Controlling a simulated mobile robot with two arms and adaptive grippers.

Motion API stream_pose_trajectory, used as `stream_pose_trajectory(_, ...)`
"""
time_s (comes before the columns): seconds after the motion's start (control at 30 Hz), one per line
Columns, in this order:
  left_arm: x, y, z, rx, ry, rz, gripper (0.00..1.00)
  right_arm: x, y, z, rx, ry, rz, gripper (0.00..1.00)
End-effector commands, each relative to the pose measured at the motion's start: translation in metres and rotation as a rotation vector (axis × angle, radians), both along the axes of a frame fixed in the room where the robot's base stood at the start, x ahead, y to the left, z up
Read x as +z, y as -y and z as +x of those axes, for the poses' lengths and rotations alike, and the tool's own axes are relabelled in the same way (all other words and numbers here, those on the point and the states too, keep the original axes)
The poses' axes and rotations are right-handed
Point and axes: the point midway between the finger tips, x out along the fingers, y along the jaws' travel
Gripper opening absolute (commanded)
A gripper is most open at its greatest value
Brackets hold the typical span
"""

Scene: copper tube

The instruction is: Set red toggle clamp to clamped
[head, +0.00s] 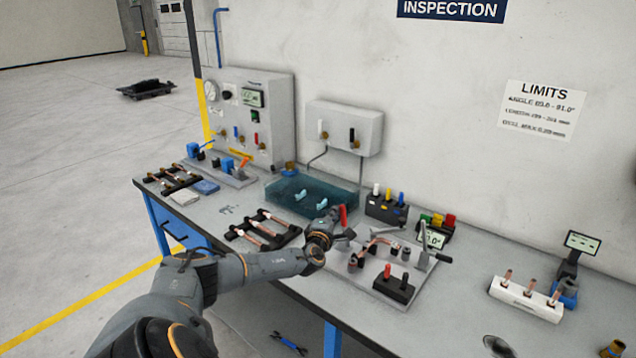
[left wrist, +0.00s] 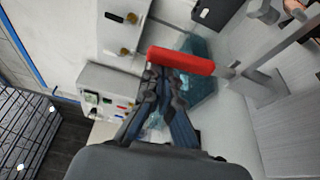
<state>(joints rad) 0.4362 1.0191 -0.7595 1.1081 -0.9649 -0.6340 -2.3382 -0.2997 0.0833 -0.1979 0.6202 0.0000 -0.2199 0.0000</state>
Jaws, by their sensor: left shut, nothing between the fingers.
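The red toggle clamp shows its red handle (head: 343,215) standing up at the left rear of the grey fixture plate (head: 352,281). In the left wrist view the red handle (left wrist: 180,61) lies across the picture, joined to a grey metal lever on its right. My left gripper (head: 343,238) is shut and empty, close by the red handle. In the left wrist view its fingertips (left wrist: 164,78) are just at the handle's edge; I cannot tell whether they touch it. A bent copper tube (head: 372,243) sits on the fixture. My right gripper is not in view.
A second lever with a black grip (head: 443,257) stands at the fixture's right. A blue transparent tank (head: 285,192) and a block with colored handles (head: 385,208) stand behind. A tube rack (head: 262,232) lies left.

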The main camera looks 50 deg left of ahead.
Motion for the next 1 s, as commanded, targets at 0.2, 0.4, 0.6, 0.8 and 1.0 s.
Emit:
stream_pose_trajectory(0.2,-0.003,-0.002,0.0,-0.005,-0.001,-0.001,0.0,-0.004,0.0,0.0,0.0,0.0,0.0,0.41)
stream_pose_trajectory(0.4,-0.012,-0.031,-0.008,0.0,-0.001,0.001,0.0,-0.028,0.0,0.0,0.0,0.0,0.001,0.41)
stream_pose_trajectory(0.6,-0.005,-0.021,-0.033,-0.005,-0.004,0.0,0.0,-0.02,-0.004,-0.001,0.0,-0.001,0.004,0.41)
stream_pose_trajectory(0.8,-0.004,-0.003,-0.061,-0.003,-0.004,0.001,0.0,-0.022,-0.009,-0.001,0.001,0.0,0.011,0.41)
stream_pose_trajectory(1.0,-0.003,0.011,-0.083,-0.001,-0.002,0.0,0.0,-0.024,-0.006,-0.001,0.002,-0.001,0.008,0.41)
